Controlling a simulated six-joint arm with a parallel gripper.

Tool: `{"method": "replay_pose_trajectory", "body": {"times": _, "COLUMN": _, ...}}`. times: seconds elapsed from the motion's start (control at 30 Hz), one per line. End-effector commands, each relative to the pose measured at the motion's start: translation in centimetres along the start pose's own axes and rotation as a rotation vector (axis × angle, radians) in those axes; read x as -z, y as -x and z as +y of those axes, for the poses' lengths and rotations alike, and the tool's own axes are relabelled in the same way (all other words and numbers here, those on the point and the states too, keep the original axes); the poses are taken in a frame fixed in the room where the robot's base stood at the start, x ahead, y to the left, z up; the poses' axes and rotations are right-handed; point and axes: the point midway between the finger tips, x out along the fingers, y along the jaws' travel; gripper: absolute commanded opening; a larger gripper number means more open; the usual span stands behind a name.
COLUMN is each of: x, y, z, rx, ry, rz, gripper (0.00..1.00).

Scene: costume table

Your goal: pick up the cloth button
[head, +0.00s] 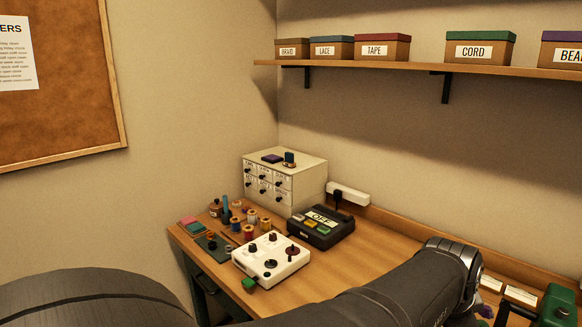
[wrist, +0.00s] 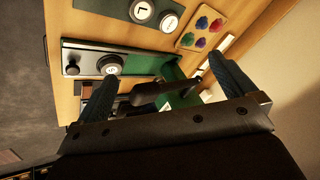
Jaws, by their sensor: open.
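I cannot pick out a cloth button for certain in either view. In the wrist view, a small wooden tray (wrist: 187,42) holds several red, blue, purple and green pieces, too small to identify. My gripper (wrist: 162,68) is open, its two dark fingers wide apart with nothing held between them. A green device with a black lever (wrist: 152,91) shows beyond and between the fingers.
In the head view, a white control box (head: 270,258), a black box marked OFF (head: 321,227), thread spools (head: 249,232) and a drawer cabinet (head: 284,180) stand left. A green machine (head: 558,304) stands at the right edge.

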Motion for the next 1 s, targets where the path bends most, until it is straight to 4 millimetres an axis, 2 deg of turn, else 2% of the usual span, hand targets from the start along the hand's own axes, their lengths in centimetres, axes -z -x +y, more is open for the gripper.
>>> {"method": "replay_pose_trajectory", "body": {"times": 0.03, "x": 0.0, "y": 0.0, "z": 0.0, "rx": 0.000, "ry": 0.000, "rz": 0.000, "gripper": 0.92}}
{"method": "replay_pose_trajectory", "body": {"times": 0.2, "x": 0.0, "y": 0.0, "z": 0.0, "rx": 0.000, "ry": 0.000, "rz": 0.000, "gripper": 0.59}}
{"method": "replay_pose_trajectory", "body": {"times": 0.27, "x": 0.0, "y": 0.0, "z": 0.0, "rx": 0.000, "ry": 0.000, "rz": 0.000, "gripper": 0.49}}
{"method": "replay_pose_trajectory", "body": {"times": 0.53, "x": 0.1, "y": -0.1, "z": -0.1, "rx": -0.001, "ry": 0.002, "rz": 0.000, "gripper": 0.49}}
{"method": "replay_pose_trajectory", "body": {"times": 0.63, "x": 0.7, "y": -0.4, "z": -0.7, "rx": -0.006, "ry": 0.023, "rz": -0.004, "gripper": 0.49}}
{"method": "replay_pose_trajectory", "body": {"times": 0.77, "x": 2.8, "y": -1.6, "z": -2.9, "rx": -0.019, "ry": 0.090, "rz": -0.013, "gripper": 0.49}}
{"method": "replay_pose_trajectory", "body": {"times": 1.0, "x": 7.7, "y": -5.6, "z": -7.9, "rx": -0.052, "ry": 0.275, "rz": -0.043, "gripper": 0.49}}
